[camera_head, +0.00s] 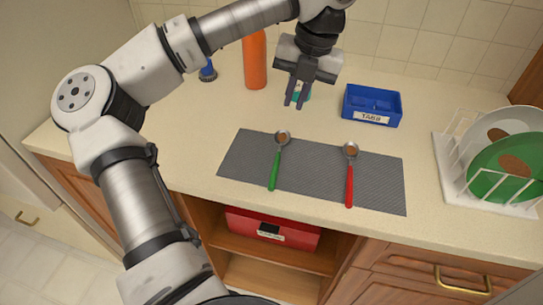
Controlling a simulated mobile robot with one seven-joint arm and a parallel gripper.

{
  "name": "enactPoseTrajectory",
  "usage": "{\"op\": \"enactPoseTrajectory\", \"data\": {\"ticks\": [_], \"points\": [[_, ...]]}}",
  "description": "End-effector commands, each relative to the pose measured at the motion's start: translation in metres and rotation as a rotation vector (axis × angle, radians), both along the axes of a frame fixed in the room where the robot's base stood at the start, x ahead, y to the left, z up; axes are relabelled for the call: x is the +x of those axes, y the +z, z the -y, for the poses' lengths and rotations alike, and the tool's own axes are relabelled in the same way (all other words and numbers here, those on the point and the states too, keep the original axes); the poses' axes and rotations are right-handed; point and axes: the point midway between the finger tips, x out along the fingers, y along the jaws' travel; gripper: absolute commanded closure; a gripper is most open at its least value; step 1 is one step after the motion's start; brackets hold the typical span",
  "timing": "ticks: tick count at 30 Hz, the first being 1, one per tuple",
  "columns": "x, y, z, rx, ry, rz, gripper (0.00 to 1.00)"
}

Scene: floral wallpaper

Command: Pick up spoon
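A spoon with a green handle (274,168) lies on the dark grey mat (313,175), left of the mat's middle. A second spoon with a red handle (349,185) lies on the same mat, to the right. Both bowls point to the back and show a brown patch. My gripper (294,105) is above the counter behind the mat, apart from both spoons and pointing down. Its fingers look close together, and I cannot tell whether a gap is between them. A small teal thing (303,92) is partly hidden behind the fingers.
An orange bottle (255,62) and a blue-handled brush (208,72) stand at the back left. A blue labelled bin (371,104) sits behind the mat. A white rack (452,173) with plates is at the right. A red box (272,230) sits in the open shelf below.

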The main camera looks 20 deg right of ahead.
Motion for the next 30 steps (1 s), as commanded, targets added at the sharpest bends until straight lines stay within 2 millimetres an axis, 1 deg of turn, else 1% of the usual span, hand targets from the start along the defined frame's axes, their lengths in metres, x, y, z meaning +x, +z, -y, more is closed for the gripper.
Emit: {"op": "enactPoseTrajectory", "data": {"ticks": [1,6,9,12,19,27,30], "points": [[0.000,-0.009,-0.002,-0.002,-0.002,-0.006,0.88],[0.003,-0.041,-0.007,-0.004,-0.005,-0.008,0.88],[0.004,-0.056,-0.010,-0.004,-0.004,-0.008,0.88],[0.005,-0.067,-0.011,-0.005,-0.005,-0.005,0.88],[0.005,-0.081,-0.015,-0.006,-0.005,-0.008,0.88],[0.005,-0.115,-0.022,-0.006,-0.005,-0.007,0.88],[0.005,-0.122,-0.023,-0.007,-0.006,-0.005,0.88]]}}
